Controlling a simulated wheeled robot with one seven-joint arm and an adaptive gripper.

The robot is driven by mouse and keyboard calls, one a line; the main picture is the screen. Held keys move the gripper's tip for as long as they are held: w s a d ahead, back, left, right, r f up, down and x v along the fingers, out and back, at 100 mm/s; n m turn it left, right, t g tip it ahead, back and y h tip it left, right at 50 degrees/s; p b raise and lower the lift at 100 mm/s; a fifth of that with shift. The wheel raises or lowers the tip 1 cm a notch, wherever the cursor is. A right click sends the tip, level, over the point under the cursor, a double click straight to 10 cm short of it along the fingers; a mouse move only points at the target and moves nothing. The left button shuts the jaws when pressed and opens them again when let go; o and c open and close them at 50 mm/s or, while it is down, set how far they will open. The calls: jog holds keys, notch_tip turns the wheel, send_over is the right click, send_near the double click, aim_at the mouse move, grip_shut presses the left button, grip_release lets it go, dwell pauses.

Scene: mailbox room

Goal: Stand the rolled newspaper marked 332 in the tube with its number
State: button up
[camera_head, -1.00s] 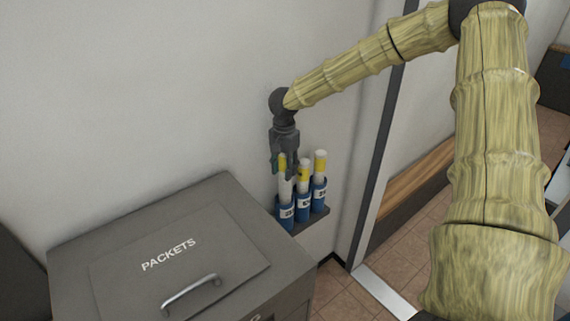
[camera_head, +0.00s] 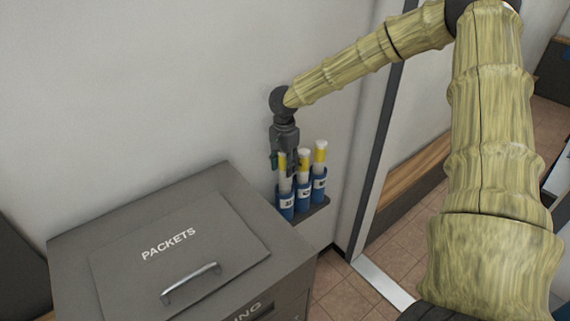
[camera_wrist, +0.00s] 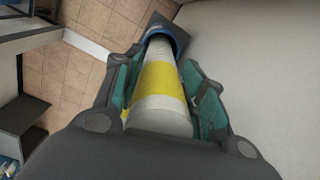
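A white rolled newspaper with a yellow band (camera_head: 286,183) stands nearly upright at the leftmost of three blue tubes, its lower end inside that tube (camera_head: 286,204). My gripper (camera_head: 283,166) points down and is shut around the roll above the rim. In the wrist view, the roll (camera_wrist: 160,86) lies between the teal finger pads of my gripper (camera_wrist: 157,66), its far end inside the blue tube rim (camera_wrist: 178,36). The tube labels are too small to read surely, and no number shows on the held roll.
The middle tube (camera_head: 303,193) and the right tube (camera_head: 319,187) each hold a yellow-banded roll close beside the held one. A dark shelf (camera_head: 315,211) bears the tubes by the wall. A grey PACKETS box (camera_head: 130,215) stands in front to the left.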

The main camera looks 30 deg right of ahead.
jog(key=shift+o, duration=1.3)
notch_tip(320, 180, up, 12)
